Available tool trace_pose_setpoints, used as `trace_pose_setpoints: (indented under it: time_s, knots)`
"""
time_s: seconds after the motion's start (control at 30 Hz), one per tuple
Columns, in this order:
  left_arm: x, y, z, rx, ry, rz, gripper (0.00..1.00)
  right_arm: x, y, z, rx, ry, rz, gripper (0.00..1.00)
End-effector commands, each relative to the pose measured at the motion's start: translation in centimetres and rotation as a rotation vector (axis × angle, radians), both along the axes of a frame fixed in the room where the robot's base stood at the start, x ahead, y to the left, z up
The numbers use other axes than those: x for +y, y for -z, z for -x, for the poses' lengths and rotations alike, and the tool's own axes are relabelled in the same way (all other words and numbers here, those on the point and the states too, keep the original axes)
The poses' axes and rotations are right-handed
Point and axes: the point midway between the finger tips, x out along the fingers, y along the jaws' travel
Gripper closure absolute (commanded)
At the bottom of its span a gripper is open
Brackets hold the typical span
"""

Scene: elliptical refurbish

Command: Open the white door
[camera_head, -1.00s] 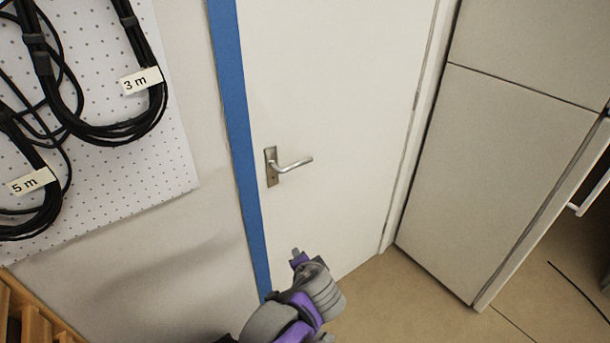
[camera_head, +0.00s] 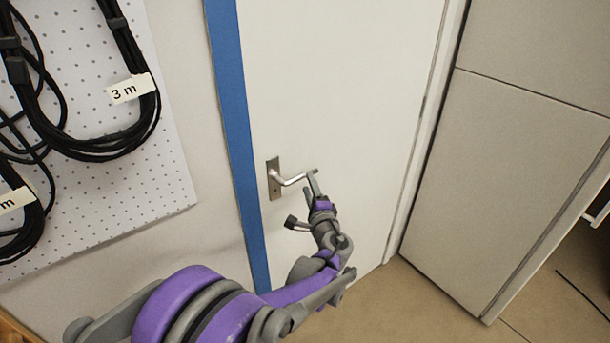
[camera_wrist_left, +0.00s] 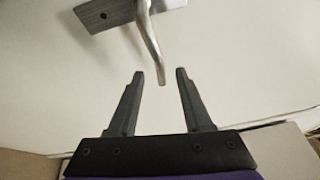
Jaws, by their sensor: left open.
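The white door (camera_head: 340,90) is shut in its blue-edged frame. Its silver lever handle (camera_head: 292,181) sticks out to the right from a metal plate (camera_head: 274,179). My left gripper (camera_head: 312,175) is at the free end of the lever in the head view. In the left wrist view, the gripper (camera_wrist_left: 160,73) is open, with one dark finger on each side of the tip of the lever (camera_wrist_left: 151,45). The lever tip reaches between the fingertips, with gaps on both sides. The right gripper is not in view.
A pegboard (camera_head: 120,190) with black cable loops (camera_head: 110,145) hangs on the wall to the left. A pale cabinet (camera_head: 500,170) stands right of the door. Tan floor (camera_head: 430,305) shows below.

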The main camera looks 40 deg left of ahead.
Motion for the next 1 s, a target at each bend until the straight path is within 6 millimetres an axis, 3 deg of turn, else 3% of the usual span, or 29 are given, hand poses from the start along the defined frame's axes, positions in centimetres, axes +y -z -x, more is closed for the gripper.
trace_pose_setpoints:
  time_s: [0.1, 0.3, 0.67, 0.77, 0.97, 1.0]
  knots:
    - [1.8, -0.1, -1.4, 0.0, -0.002, 0.0, 0.5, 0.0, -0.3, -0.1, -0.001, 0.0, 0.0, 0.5]
    - [3.7, -0.1, -3.0, -0.001, -0.001, 0.001, 0.5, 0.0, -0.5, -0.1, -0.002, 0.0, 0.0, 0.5]
    - [4.2, -0.1, -3.4, -0.001, 0.0, 0.001, 0.5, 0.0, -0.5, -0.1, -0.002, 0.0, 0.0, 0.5]
    - [4.2, -0.1, -3.4, -0.001, 0.0, 0.001, 0.63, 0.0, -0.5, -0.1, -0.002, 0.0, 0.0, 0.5]
    - [4.1, -0.1, -3.4, 0.0, 0.0, 0.001, 0.99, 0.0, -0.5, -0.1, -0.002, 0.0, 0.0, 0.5]
    - [4.1, -0.1, -3.4, 0.0, 0.0, 0.001, 1.0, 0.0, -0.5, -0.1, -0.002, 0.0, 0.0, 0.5]
